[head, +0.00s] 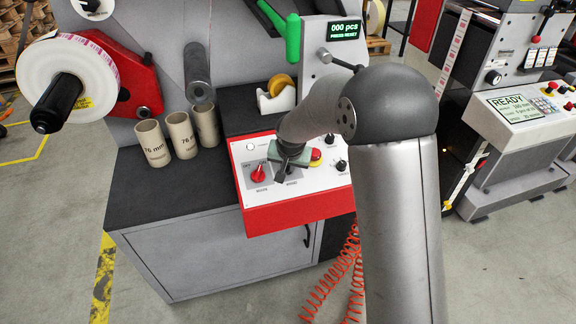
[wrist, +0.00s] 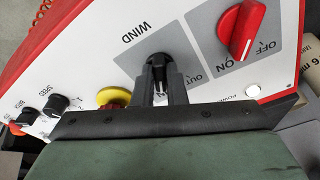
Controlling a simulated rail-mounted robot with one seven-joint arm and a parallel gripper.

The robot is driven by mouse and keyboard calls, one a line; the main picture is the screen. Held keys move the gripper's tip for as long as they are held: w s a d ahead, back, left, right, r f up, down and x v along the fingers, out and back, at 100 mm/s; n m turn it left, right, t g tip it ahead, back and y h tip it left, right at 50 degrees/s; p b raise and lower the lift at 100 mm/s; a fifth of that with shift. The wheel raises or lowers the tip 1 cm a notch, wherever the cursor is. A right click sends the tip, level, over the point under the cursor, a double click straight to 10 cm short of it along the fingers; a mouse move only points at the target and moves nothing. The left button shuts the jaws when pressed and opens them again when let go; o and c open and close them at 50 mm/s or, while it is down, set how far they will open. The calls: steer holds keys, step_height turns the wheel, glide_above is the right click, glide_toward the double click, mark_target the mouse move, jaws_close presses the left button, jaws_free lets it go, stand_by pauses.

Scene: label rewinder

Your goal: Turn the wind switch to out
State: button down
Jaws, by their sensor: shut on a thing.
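The wind switch (wrist: 157,62) is a black knob on a grey label plate of the white control panel (wrist: 95,62). The word WIND is printed on one side of it, OUT shows beside the fingers, and another label is partly hidden behind them. My gripper (wrist: 160,84) is shut on the switch, with its dark fingers on either side of the knob. In the head view my gripper (head: 289,168) is over the panel and hides most of the switch. Which way the knob points I cannot tell.
A red power switch (head: 258,173) sits close beside the wind switch. A red and yellow emergency button (head: 315,157) and small black knobs (head: 340,165) lie on the other side. Several cardboard cores (head: 153,143) stand left of the panel. A tape dispenser (head: 277,97) stands behind.

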steer(key=n, duration=0.2)
steer(key=n+b, duration=0.1)
steer(key=n, duration=0.2)
steer(key=shift+d+n+y, duration=0.2)
steer(key=shift+n+y, duration=0.1)
steer(key=shift+y, duration=0.1)
steer(key=n, duration=0.3)
steer(key=n+p, duration=0.1)
steer(key=n, duration=0.2)
steer(key=shift+g+y, duration=0.3)
steer(key=shift+y, duration=0.1)
steer(key=c, duration=1.5)
jaws_free()
steer(key=shift+o, duration=0.2)
steer(key=v, duration=1.7)
steer(key=shift+r, duration=0.2)
